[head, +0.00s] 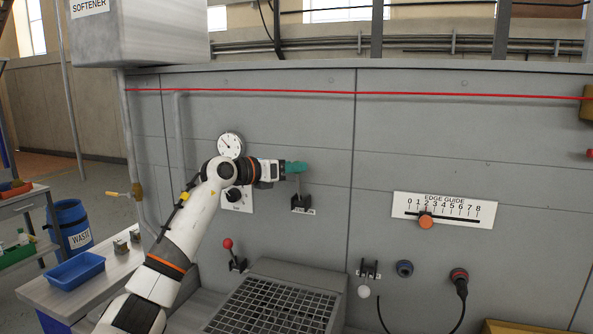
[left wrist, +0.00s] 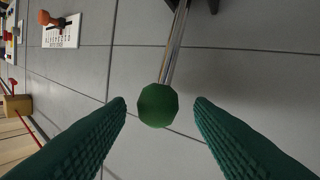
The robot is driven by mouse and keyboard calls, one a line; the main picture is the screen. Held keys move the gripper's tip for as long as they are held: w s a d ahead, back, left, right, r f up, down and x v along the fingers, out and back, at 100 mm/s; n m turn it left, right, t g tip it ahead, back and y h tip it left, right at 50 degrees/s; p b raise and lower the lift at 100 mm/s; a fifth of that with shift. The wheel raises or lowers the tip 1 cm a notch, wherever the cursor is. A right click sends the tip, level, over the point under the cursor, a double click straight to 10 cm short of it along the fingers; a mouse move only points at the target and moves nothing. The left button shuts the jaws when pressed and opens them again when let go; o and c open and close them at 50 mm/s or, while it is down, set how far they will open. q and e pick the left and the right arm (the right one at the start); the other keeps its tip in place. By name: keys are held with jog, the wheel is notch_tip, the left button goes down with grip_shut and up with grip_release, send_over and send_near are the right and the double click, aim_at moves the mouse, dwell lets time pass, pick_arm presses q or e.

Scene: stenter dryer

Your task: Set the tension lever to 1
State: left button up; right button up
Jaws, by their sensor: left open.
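A lever with a green knob (left wrist: 158,106) on a thin metal rod (left wrist: 177,45) shows in the left wrist view. Its dark bracket (head: 301,202) is on the grey panel in the head view, with a small label too blurred to read surely. My left gripper (head: 297,167) is at the top of this lever, its green fingers open. In the left wrist view the knob lies between the fingertips of my left gripper (left wrist: 161,103), with a gap on both sides. The head view hides the knob behind the fingers. My right gripper is not in view.
A dial gauge (head: 229,144) is behind my left arm. A red-knobbed lever (head: 228,243) and a white-knobbed lever (head: 364,291) are lower on the panel. The edge guide scale (head: 455,207) with an orange knob (head: 426,221) is to the right. A metal grate (head: 272,305) lies below.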

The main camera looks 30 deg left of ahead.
pick_arm(q)
jog(key=f+b+v, duration=0.1)
jog(key=b+v, duration=0.2)
jog(key=v, duration=0.6)
jog(key=shift+s+r, duration=0.25)
jog(key=shift+r, duration=0.2)
jog(key=shift+a, duration=0.15)
